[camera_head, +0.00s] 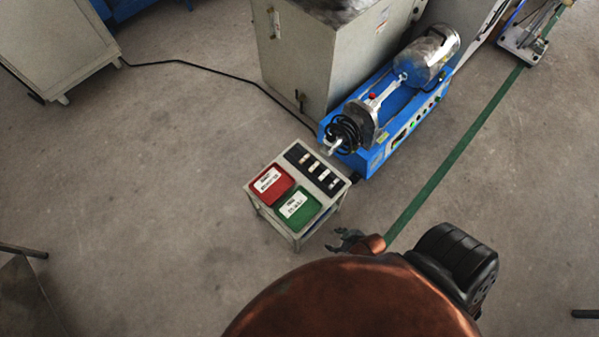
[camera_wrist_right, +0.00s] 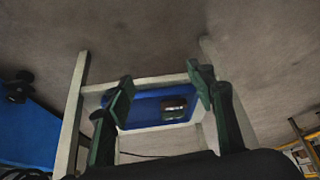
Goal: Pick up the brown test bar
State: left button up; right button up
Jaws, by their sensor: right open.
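In the head view, a small pale table (camera_head: 297,238) holds a black rack (camera_head: 341,179) with several small bars in it. One bar (camera_head: 313,167) looks tan, but the bars are too small to tell for sure which is the brown test bar. My right gripper (camera_head: 345,241) is just off the table's front right side, apart from the rack. In the right wrist view its two dark fingers (camera_wrist_right: 160,90) are spread, with nothing held between them. My left gripper is not in view.
A red tray (camera_head: 271,184) and a green tray (camera_head: 299,208) with white labels lie left of the rack. A blue machine (camera_head: 370,158) stands close behind the table, and a grey cabinet (camera_head: 305,70) beyond it. The floor left of the table is clear.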

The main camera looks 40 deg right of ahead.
pick_arm(q)
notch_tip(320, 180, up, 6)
jog(key=b, duration=0.2)
pick_arm(e)
jog(key=w+a, duration=0.1)
jog(key=w, duration=0.2)
jog(key=w+a+b, duration=0.1)
jog(key=w, duration=0.3)
jog(key=w+a, duration=0.1)
jog(key=w, duration=0.3)
jog(key=shift+w+a+b, duration=0.15)
jog(key=shift+w+b, duration=0.05)
jog(key=shift+b, duration=0.15)
jog(key=b+x, duration=0.1)
jog(key=x, duration=0.2)
jog(key=shift+w+b, duration=0.25)
jog(key=shift+b, duration=0.15)
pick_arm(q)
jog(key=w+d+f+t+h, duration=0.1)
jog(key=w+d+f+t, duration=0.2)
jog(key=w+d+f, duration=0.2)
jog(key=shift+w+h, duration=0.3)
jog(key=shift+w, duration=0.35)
pick_arm(e)
jog(key=shift+r, duration=0.1)
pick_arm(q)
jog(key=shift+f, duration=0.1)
pick_arm(e)
jog(key=shift+c, duration=0.3)
jog(key=c, duration=0.7)
